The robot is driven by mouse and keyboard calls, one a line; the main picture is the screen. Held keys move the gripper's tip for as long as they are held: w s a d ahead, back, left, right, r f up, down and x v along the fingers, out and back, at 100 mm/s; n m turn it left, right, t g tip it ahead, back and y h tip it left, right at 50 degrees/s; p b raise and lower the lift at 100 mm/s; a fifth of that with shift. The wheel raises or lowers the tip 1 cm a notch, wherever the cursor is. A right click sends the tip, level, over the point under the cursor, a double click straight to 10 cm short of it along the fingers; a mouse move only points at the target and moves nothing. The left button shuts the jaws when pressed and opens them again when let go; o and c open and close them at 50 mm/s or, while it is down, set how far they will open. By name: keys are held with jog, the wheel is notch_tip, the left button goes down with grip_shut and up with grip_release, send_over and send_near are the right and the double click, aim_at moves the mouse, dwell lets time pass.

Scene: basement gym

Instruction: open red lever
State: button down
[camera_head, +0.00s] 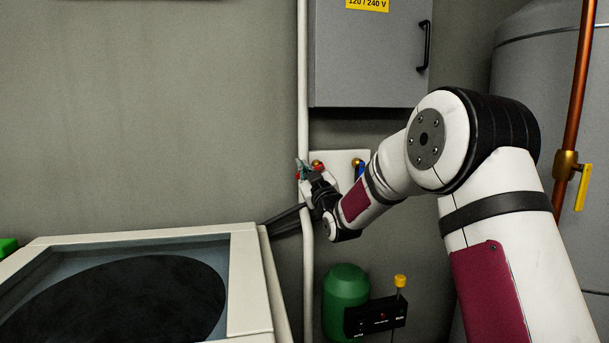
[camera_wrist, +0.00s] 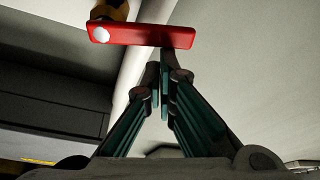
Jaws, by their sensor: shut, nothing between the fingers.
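The red lever (camera_wrist: 145,35) shows at the top of the wrist view as a flat red bar lying roughly crosswise, with a white round spot at its left end. A brass valve body (camera_wrist: 110,10) sits behind that left end. My gripper (camera_wrist: 164,75) is shut with nothing between its fingers. Its tips are just below the lever in the picture, right of the lever's middle; I cannot tell whether they touch it. In the head view my gripper (camera_head: 303,167) is at the wall panel, and only a small bit of red (camera_head: 324,174) shows beside it, mostly hidden.
A white panel (camera_head: 340,160) carries brass fittings and a blue lever (camera_head: 359,168) close right of my gripper. A vertical white pipe (camera_head: 303,80) runs beside it. A grey electrical box (camera_head: 365,60) hangs above. A white top-loading appliance (camera_head: 250,285) stands left, a green tank (camera_head: 345,290) below.

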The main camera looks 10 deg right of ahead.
jog(key=f+n+g+y+b, duration=0.1)
jog(key=n+b, duration=0.2)
jog(key=n, duration=0.1)
jog(key=d+f+n+g+y+b, duration=0.1)
jog(key=f+n+b, duration=0.1)
jog(key=n, duration=0.2)
jog(key=f+n+g+y+b, duration=0.1)
jog(key=f+n+b, duration=0.1)
jog(key=n, duration=0.3)
jog(key=shift+d+g+b, duration=0.3)
jog(key=shift+b, duration=0.5)
jog(key=shift+a, duration=0.1)
jog(key=s, duration=0.9)
jog(key=shift+s+a, duration=0.25)
jog(key=shift+r, duration=0.1)
